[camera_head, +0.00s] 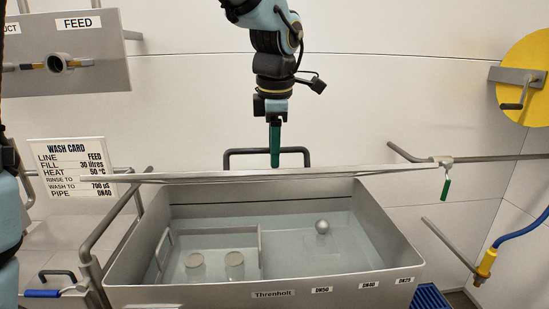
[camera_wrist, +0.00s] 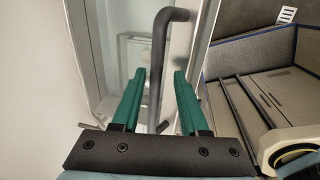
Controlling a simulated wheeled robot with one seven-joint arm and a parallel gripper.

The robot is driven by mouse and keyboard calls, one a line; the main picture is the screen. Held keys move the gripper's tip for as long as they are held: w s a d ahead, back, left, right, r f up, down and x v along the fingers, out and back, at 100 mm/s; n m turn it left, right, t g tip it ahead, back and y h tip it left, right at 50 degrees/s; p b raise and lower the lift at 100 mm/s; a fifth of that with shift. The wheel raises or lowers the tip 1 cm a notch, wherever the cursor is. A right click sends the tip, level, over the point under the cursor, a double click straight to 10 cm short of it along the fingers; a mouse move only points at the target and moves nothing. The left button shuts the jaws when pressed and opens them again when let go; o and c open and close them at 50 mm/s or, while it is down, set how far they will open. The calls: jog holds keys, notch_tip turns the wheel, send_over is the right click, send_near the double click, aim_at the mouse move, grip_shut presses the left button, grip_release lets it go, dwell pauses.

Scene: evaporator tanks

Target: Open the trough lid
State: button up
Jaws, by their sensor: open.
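The steel trough (camera_head: 262,294) stands in the lower middle of the head view, with a pale interior. A dark bar handle (camera_head: 240,152) rises behind a long pale edge (camera_head: 180,177) along the trough's far side. I cannot clearly separate the lid from the trough rim there. My gripper (camera_head: 275,163) points down, its green fingers overlapping the right part of the handle. In the wrist view, the open fingers (camera_wrist: 158,88) lie on either side of the dark handle (camera_wrist: 158,60), with visible gaps. A pale-framed clear panel (camera_wrist: 110,50) lies beyond; contact is not visible.
A wash card (camera_head: 67,168) stands at the left. A pipe rail (camera_head: 112,215) runs along the trough's left side. A green tag (camera_head: 446,188) hangs at the right, near a blue hose (camera_head: 520,231).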

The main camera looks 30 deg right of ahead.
dwell(0.4)
jog(key=w+d+r+p, duration=0.1)
jog(key=w+r+p, duration=0.2)
jog(key=r+p, duration=0.3)
jog(key=shift+w+d+r+p, duration=0.25)
jog(key=shift+r+p, duration=0.1)
jog(key=shift+r, duration=2.5)
jog(key=shift+c, duration=0.4)
